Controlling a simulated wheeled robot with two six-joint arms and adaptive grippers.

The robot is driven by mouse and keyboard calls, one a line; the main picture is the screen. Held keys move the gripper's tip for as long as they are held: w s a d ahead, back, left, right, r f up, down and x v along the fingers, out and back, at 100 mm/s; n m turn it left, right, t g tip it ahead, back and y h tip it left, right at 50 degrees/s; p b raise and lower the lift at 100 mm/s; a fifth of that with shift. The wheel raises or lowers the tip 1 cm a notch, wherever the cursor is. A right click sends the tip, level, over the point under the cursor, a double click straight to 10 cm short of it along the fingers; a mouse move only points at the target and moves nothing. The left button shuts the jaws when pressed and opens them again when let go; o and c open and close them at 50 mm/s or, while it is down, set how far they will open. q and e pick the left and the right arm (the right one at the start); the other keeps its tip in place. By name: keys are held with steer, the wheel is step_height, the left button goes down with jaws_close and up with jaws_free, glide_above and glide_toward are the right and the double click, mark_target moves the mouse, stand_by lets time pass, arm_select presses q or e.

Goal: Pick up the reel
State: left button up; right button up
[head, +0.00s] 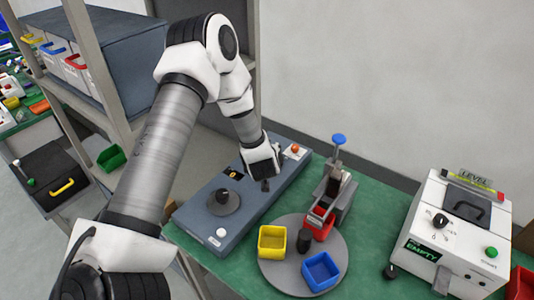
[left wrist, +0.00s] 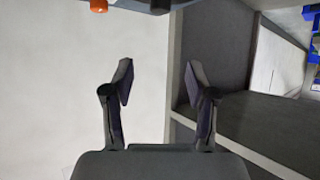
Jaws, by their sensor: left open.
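No reel shows clearly in either view. A dark grey disc with a raised hub (head: 223,200) sits on the left part of the long blue-grey bench unit (head: 190,215); I cannot tell whether it is the reel. My left gripper (head: 265,183) is over the right half of this unit, up and to the right of the disc, mostly hidden by its own wrist. In the left wrist view its two fingers (left wrist: 158,75) are apart with nothing between them. My right gripper is not in view.
A round grey turntable (head: 287,276) carries a yellow bin (head: 272,243), a blue bin (head: 321,271) and a red bin (head: 320,224) near an upright press with a blue knob (head: 339,139). A white tester (head: 455,235) stands at right. Shelving (head: 95,70) rises at left.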

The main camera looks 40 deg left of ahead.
arm_select(q)
steer(key=f+b, duration=0.1)
steer(key=s+d+f+b, duration=0.1)
steer(key=f+b, duration=0.1)
steer(key=shift+s+d+b, duration=0.2)
steer(key=shift+d+b, duration=0.05)
steer(key=shift+b, duration=0.15)
steer(key=x, duration=0.4)
steer(key=shift+s+f, duration=0.15)
steer(key=shift+f, duration=0.2)
steer(key=shift+w+a+f, duration=0.15)
steer(key=shift+w+a, duration=0.05)
steer(key=shift+w, duration=0.05)
steer(key=shift+p+x, duration=0.9)
steer(key=shift+p, duration=0.2)
steer(key=shift+x, duration=1.25)
steer(key=shift+w+f, duration=0.15)
steer(key=shift+f, duration=0.1)
steer(key=shift+r, duration=0.2)
jaws_close()
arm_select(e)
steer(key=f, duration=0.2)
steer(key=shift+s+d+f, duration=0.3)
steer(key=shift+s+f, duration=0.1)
